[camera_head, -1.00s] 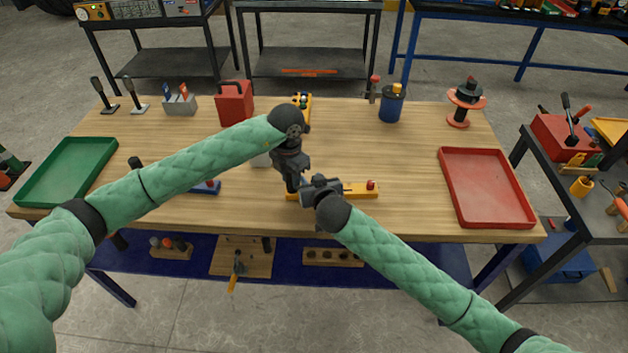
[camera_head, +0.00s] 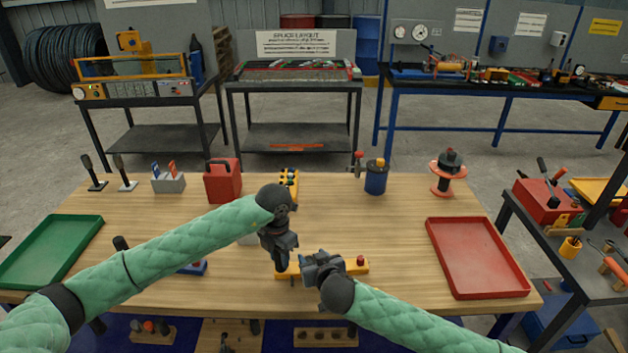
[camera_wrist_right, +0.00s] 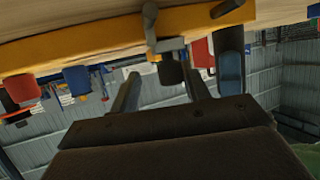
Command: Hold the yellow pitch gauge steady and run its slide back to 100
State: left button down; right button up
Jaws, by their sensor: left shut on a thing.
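The yellow pitch gauge (camera_head: 347,268) lies along the front middle of the wooden table, a red knob (camera_head: 361,261) at its right end. It crosses the top of the right wrist view (camera_wrist_right: 90,50). My left gripper (camera_head: 282,264) is shut on the gauge's left end. My right gripper (camera_head: 307,264) is at the gauge just right of it, hiding its middle. In the wrist view its two fingers (camera_wrist_right: 160,85) stand apart. A grey slide piece (camera_wrist_right: 152,30) sits across the bar ahead of them; I see no clear contact. The scale marks are not readable.
A red tray (camera_head: 436,262) lies at the right and a green tray (camera_head: 84,237) at the left. A red box (camera_head: 222,184), a blue can (camera_head: 376,183) and a spool (camera_head: 446,180) stand at the back. A blue item (camera_head: 196,268) lies partly behind my left arm.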

jog(key=shift+w+d, duration=0.1)
jog(key=shift+d, duration=0.3)
jog(key=shift+s+d, duration=0.15)
jog(key=shift+s, duration=0.05)
jog(key=v, duration=1.1)
jog(key=w+a+r+n+g+y, duration=0.2)
jog(key=w+r+n+y, duration=0.5)
jog(key=r+n, duration=0.1)
jog(key=w+a+r+n+g+y, duration=0.1)
jog(key=w+r+n+g+y, duration=0.1)
jog(key=w+r+n+y, duration=0.4)
jog(key=shift+w+a+r+n+g+y, duration=0.35)
jog(key=shift+w+r+n, duration=0.45)
jog(key=shift+r, duration=1.9)
jog(key=shift+s, duration=0.2)
jog(key=shift+c, duration=0.3)
